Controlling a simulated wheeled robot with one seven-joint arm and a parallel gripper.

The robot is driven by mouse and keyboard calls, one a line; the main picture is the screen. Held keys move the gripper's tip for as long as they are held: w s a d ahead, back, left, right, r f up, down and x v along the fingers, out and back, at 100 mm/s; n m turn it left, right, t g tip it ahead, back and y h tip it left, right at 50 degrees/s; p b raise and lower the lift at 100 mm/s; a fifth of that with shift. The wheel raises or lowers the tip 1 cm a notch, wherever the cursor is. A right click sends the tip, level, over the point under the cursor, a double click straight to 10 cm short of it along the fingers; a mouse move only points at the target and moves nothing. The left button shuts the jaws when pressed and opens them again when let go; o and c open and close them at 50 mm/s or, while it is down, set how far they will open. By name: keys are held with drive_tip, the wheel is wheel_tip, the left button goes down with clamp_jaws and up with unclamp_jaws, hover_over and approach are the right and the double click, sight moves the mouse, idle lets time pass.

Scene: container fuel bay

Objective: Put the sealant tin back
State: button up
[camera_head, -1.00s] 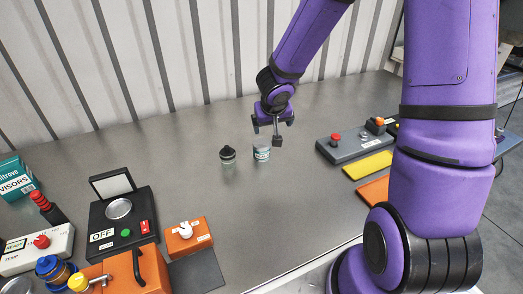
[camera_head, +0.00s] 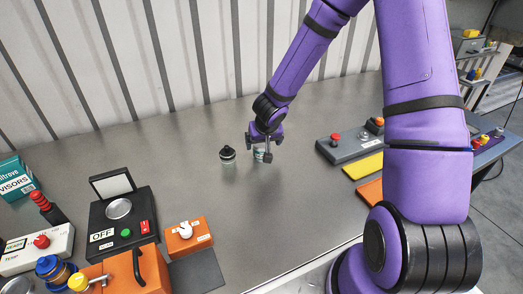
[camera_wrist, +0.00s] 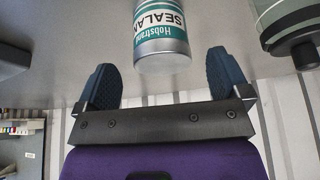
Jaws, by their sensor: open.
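The sealant tin (camera_head: 260,155), a small silver tin with a white and teal label, stands on the metal bench top. In the wrist view the tin (camera_wrist: 162,38) reads "SEALANT" and lies between and just beyond my two fingertips. My gripper (camera_head: 260,150) is open and low over the tin, with one finger on either side. The wrist view also shows the gripper (camera_wrist: 162,75) with a gap between each finger and the tin. In the head view the fingers hide part of the tin.
A clear jar with a black top (camera_head: 227,154) stands close left of the tin. A grey control box (camera_head: 348,146) and a yellow mat (camera_head: 367,165) lie to the right. A scale-like device (camera_head: 118,212) and an orange switch box (camera_head: 187,235) stand front left. The bench behind is clear.

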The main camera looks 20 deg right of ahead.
sight(261, 146)
drive_tip(key=shift+w+x, duration=0.1)
drive_tip(key=shift+x, duration=1.2)
drive_tip(key=shift+w+x, duration=0.15)
drive_tip(key=shift+x, duration=1.2)
drive_tip(key=shift+r, duration=0.15)
drive_tip(key=c, duration=1.2)
drive_tip(key=shift+o, duration=0.2)
drive_tip(key=shift+r, duration=0.1)
